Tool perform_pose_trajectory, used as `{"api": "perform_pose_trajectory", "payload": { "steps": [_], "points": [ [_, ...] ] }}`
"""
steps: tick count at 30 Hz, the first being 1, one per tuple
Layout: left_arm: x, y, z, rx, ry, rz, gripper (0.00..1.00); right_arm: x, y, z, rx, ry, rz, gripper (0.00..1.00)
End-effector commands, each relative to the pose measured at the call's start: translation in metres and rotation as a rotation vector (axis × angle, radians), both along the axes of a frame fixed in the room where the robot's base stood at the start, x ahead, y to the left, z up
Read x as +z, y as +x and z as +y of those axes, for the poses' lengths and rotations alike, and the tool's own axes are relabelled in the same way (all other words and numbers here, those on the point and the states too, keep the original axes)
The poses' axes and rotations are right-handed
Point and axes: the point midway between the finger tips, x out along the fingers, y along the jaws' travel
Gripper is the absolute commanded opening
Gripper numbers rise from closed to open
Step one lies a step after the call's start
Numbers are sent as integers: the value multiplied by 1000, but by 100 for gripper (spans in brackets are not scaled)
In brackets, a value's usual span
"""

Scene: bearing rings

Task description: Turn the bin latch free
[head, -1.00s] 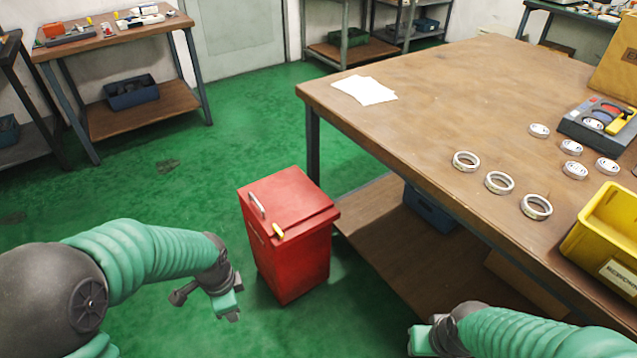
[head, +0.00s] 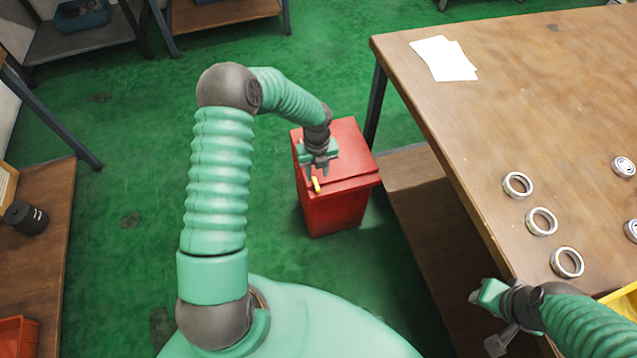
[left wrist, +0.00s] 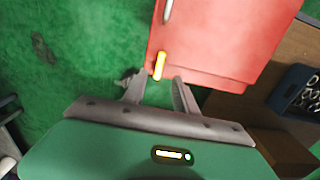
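The red bin (head: 345,205) stands on the green floor left of the workbench. My left gripper (head: 319,172) is over the bin lid, pointing down. In the left wrist view its two fingers (left wrist: 159,82) are apart with nothing between them, and the latch lies just past their tips, roughly between them. I cannot tell whether a finger touches it. My right gripper (head: 476,296) is by the workbench's near edge; its finger opening is not clear.
The wooden workbench (head: 480,100) stands to the right, its lower shelf close beside the bin. It holds white paper (head: 444,59), several bearing rings (head: 541,222) and a yellow container (head: 625,300) at the right edge. Green floor is clear left of the bin.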

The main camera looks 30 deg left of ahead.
Motion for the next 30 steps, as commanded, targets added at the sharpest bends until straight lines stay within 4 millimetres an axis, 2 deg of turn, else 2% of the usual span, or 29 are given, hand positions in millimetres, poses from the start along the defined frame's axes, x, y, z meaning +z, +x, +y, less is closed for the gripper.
{"api": "perform_pose_trajectory", "payload": {
  "steps": [1, 7, 11, 18, 26, 30],
  "points": [
    [-17, -1, -1, -1, -1, 2, 35, -8, 0, 0, 0, 0, 0, 36],
    [-51, 0, 0, -1, 0, 0, 35, -16, 0, 0, 0, 0, 0, 36],
    [-59, 0, 0, 0, 1, -1, 35, -17, 0, 0, 0, 0, 0, 36],
    [-59, 0, 0, 1, 1, -2, 35, -17, 0, 0, 0, 0, -1, 36],
    [-59, 0, 0, 1, 0, -1, 0, -17, 0, 0, 0, 0, -1, 36],
    [-59, 0, 0, 1, 0, -1, 0, -17, 0, 0, 0, 0, -1, 36]
  ]
}}
